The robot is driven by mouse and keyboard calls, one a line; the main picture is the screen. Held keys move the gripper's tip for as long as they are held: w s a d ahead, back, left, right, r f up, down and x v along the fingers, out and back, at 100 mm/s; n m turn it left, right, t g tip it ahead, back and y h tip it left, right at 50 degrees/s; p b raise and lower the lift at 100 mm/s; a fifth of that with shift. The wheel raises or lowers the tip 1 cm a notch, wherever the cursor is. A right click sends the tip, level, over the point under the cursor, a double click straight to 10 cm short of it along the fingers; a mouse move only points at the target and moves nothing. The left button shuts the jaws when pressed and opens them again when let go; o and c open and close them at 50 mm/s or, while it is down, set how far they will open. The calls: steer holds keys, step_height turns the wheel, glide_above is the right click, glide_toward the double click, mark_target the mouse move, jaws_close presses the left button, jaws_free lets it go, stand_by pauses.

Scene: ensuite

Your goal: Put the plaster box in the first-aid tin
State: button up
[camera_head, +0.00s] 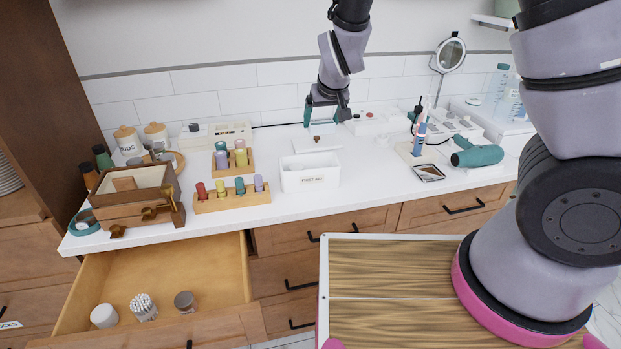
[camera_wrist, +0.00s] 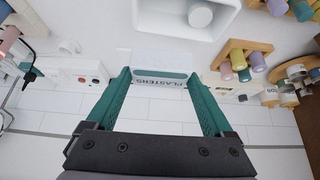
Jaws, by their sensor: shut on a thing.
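The plaster box (camera_head: 322,117) is small and white with a green band. It shows in the wrist view (camera_wrist: 160,62) with PLASTERS lettering, between my fingertips. My gripper (camera_head: 321,122) is shut on it, pointing down behind the first-aid tin. I cannot tell how high the box is above the counter. The first-aid tin (camera_head: 310,180) is a white open container labelled FIRST AID on the counter. In the wrist view the tin (camera_wrist: 150,14) is partly cut off at the top, beyond the box, with a white round thing inside.
A white lid-like piece with a brown knob (camera_head: 317,137) is behind the tin. A wooden rack of colored rolls (camera_head: 232,199) stands left of it. A teal hairdryer (camera_head: 477,156) lies at right. An open drawer (camera_head: 160,275) juts out below.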

step_height(320, 180, down, 10)
stand_by(0.5)
steer(key=shift+f, duration=0.5)
steer(key=o, duration=1.1)
steer(key=shift+a+r, duration=0.1)
steer(key=shift+r, duration=0.1)
steer(key=v, duration=1.2)
steer(key=shift+r, duration=0.45)
